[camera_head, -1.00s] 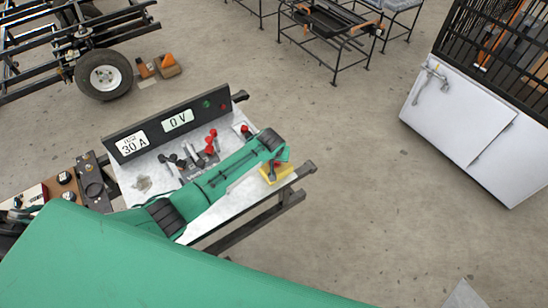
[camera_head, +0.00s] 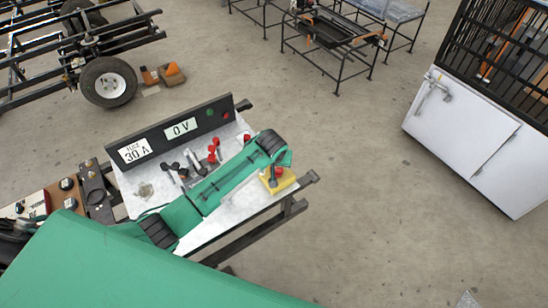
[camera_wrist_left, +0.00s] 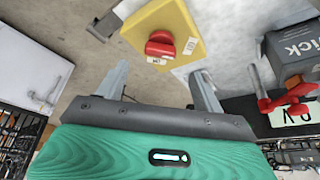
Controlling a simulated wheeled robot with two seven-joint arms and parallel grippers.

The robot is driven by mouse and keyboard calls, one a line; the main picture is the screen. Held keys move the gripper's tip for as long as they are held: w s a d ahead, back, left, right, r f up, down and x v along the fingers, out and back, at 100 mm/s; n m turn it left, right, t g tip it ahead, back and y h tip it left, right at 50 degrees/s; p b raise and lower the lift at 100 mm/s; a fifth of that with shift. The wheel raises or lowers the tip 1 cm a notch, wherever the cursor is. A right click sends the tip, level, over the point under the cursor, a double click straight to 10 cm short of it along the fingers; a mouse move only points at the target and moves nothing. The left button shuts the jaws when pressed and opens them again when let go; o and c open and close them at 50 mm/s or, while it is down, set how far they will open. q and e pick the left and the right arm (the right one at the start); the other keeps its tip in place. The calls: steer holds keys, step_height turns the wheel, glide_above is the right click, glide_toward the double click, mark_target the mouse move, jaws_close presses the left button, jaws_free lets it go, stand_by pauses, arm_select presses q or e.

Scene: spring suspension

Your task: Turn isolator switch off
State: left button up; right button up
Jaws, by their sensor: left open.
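The isolator switch is a yellow box (camera_head: 283,184) with a red knob on its face, at the right end of the bench; my left arm partly covers it in the head view. The wrist view shows the yellow box (camera_wrist_left: 185,20) and the red rotary knob (camera_wrist_left: 160,46) close up, near the top middle. My left gripper (camera_wrist_left: 160,88) is open and empty, its two fingers spread on either side below the knob in the picture, with a gap between. In the head view the gripper's fingers are mostly hidden by my green forearm. My right gripper is in neither view.
A black panel (camera_head: 210,119) with "30 A" and "0 V" displays stands along the bench's back. Red and black clamps (camera_head: 214,150) lie on the pale bench top (camera_head: 146,190). A white cabinet (camera_head: 450,130) stands at right. The floor between is clear.

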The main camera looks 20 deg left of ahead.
arm_select(q)
steer(key=v, duration=0.7)
steer(key=shift+b, duration=0.3)
steer(key=shift+s, duration=0.1)
